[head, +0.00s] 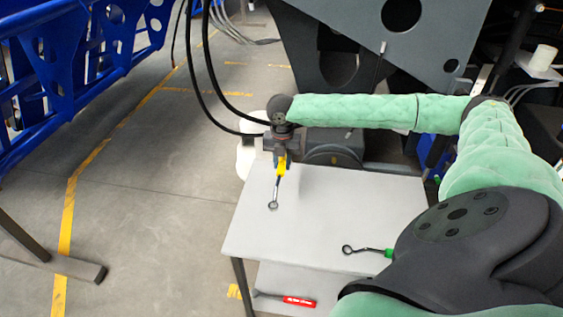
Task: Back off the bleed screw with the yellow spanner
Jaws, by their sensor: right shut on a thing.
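The yellow spanner (277,187) has a yellow handle and a dark metal ring end. My right gripper (281,160) is shut on its yellow handle, over the far left part of the grey table. The spanner hangs with its ring end toward the front of the table. I cannot tell whether the ring touches the tabletop. The bleed screw cannot be made out in this view. My left gripper is not in view.
A green-handled spanner (368,251) lies on the grey table (330,215). A red-handled tool (285,299) lies on the lower shelf. The dark chassis (390,50) stands behind the table. Blue framework (70,60) is at the left, with open floor between.

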